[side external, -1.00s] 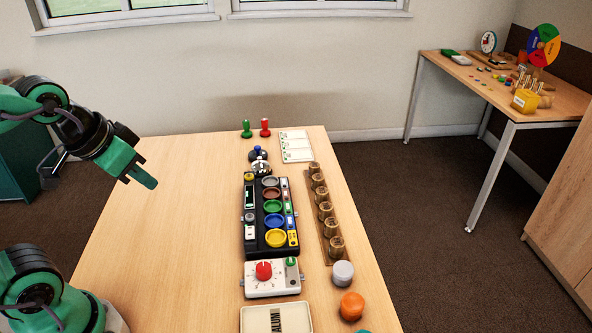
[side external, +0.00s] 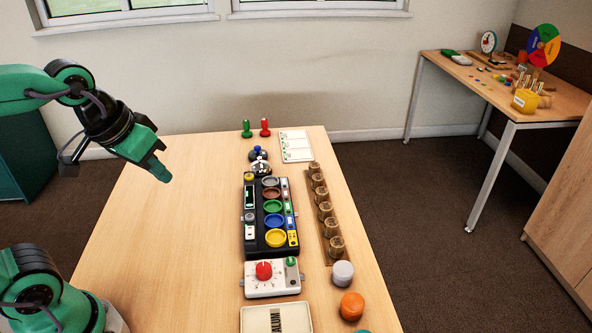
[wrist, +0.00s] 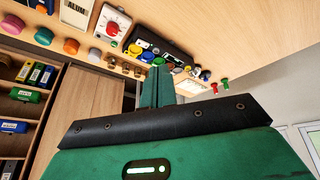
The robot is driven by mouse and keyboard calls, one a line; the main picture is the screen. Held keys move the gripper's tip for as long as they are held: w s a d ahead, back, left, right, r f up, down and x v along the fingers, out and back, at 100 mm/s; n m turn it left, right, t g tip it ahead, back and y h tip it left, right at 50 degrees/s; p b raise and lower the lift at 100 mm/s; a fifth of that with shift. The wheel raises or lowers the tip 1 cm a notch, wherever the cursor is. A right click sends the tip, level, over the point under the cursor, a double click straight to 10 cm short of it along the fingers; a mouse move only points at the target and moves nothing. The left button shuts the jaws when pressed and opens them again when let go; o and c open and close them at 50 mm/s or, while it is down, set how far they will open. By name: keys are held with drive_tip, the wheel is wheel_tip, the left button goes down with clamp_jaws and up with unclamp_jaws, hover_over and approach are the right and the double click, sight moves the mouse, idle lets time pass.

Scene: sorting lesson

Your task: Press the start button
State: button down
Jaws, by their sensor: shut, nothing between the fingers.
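A white control box (side external: 272,287) with a large red knob (side external: 264,270) and a small green button (side external: 291,261) stands on the table; no start label is readable. The box also shows in the wrist view (wrist: 107,35), with the green button (wrist: 114,30) beside its red knob. My gripper (side external: 163,176) is in the air above the left part of the table, pointing down and to the right, apart from the box. Its green fingers are closed together and empty, and also show in the wrist view (wrist: 157,85).
A black tray (side external: 251,238) with several coloured dishes stands just behind the box. A wooden rack (side external: 326,258) with several brown pots is to its right. A grey knob (side external: 342,273) and an orange knob (side external: 351,306) are at the front right. The table's left part is bare.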

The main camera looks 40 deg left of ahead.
drive_tip(key=w+d+f+n+g, duration=0.1)
drive_tip(key=w+d+n+g, duration=0.1)
drive_tip(key=w+d+n, duration=0.5)
drive_tip(key=g, duration=0.3)
hover_over(290, 259)
wheel_tip(290, 259, down, 7)
drive_tip(key=shift+w+a+n, duration=0.15)
drive_tip(key=shift+a+n, duration=0.2)
drive_tip(key=shift+n, duration=0.05)
drive_tip(key=shift+f, duration=0.15)
drive_tip(key=f, duration=1.3)
drive_tip(key=shift+d+f, duration=0.3)
drive_tip(key=shift+f, duration=0.05)
drive_tip(key=shift+f, duration=0.1)
